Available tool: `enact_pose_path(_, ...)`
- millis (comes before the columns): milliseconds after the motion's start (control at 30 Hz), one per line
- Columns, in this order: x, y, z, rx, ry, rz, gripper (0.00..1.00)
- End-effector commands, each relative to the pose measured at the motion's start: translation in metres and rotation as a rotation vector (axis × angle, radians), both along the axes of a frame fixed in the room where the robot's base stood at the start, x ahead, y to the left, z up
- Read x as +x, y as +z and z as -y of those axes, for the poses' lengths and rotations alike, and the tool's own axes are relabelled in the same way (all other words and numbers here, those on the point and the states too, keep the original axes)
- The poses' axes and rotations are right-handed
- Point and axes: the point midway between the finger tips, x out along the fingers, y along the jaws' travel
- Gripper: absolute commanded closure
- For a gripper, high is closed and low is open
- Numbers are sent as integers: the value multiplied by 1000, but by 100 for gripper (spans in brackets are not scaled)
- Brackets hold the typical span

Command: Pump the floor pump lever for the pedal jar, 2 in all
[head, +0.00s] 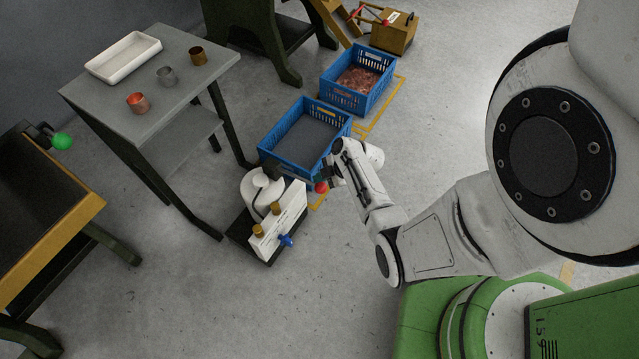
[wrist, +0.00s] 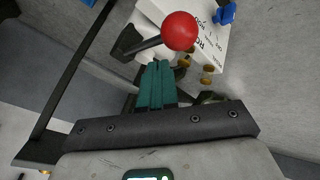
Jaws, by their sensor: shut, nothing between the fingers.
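A floor unit with a white lettered panel (head: 283,222) stands on a dark base on the floor. It has a white rounded body (head: 259,190), two brass knobs and a blue knob (head: 286,240). A lever with a red ball (head: 321,187) sticks out of it toward my arm. In the wrist view the red ball (wrist: 180,31) sits on a dark rod just beyond my fingertips, slightly right. My gripper (wrist: 158,66) is shut and empty, its teal fingers together beside the lever. I cannot tell whether they touch it. No jar is clearly identifiable.
A blue crate with a grey bottom (head: 271,146) stands close behind the unit, and another with copper scrap (head: 357,80) is farther back. A grey table (head: 130,65) with a white tray and cups stands left. Open floor lies in front.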

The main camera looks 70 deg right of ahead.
Motion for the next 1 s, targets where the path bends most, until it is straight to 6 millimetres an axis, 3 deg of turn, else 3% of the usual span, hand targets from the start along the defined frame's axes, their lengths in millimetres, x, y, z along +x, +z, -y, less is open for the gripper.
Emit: enact_pose_path(1000,-1,-11,0,0,0,0,100)
